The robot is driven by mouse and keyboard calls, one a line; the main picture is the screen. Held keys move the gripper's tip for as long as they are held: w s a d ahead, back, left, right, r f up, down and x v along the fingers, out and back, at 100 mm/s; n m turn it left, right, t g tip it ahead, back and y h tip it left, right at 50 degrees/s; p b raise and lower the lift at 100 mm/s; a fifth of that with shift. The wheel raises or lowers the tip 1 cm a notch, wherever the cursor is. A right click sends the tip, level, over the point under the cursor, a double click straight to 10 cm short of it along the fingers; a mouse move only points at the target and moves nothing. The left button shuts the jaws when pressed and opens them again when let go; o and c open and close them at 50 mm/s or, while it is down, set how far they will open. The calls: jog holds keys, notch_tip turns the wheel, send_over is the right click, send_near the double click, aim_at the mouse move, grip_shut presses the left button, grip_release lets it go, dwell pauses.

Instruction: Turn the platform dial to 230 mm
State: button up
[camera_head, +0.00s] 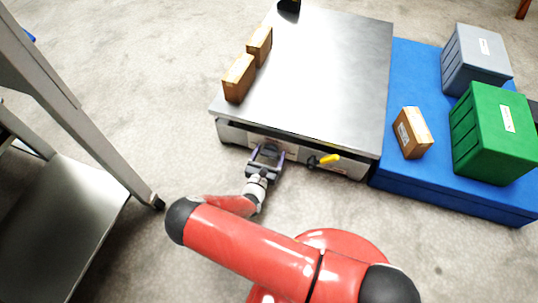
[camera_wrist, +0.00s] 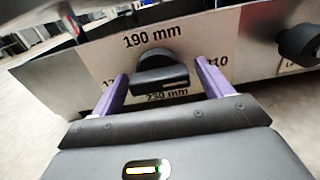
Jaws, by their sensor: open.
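The platform dial (camera_wrist: 155,75) is a black knob on the machine's front panel (camera_wrist: 85,62). In the wrist view its grip bar lies roughly level, with a small light mark near its right end. The label "190 mm" is above it, "230 mm" below it, and partly hidden labels are at left and right. My gripper (camera_wrist: 162,85) is open, with one purple finger on each side of the dial; I cannot tell whether they touch it. In the head view my gripper (camera_head: 267,154) is at the front panel, left of the yellow-handled lever, and hides the dial.
The steel platform (camera_head: 330,70) carries two cardboard boxes (camera_head: 239,78) at its left edge. The yellow lever (camera_head: 325,158) sticks out right of my gripper. A blue base (camera_head: 400,75) with crates and a box is at right; a metal table (camera_head: 60,220) stands left.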

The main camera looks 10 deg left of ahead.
jog(key=c, duration=1)
jog(key=shift+m, duration=0.3)
jog(key=m+p, duration=0.2)
jog(key=m, duration=0.1)
jog(key=shift+r+m+p, duration=0.1)
jog(key=shift+m+p, duration=0.2)
jog(key=shift+p, duration=0.05)
jog(key=m+p, duration=0.2)
jog(key=m, duration=0.2)
jog(key=shift+a+m, duration=0.15)
jog(key=shift+m, duration=0.15)
jog(key=m+p, duration=0.2)
jog(key=m, duration=0.2)
jog(key=shift+r+m, duration=0.1)
jog(key=shift+m, duration=0.2)
jog(key=m+p, duration=0.1)
jog(key=m, duration=0.3)
jog(key=shift+m+p, duration=0.3)
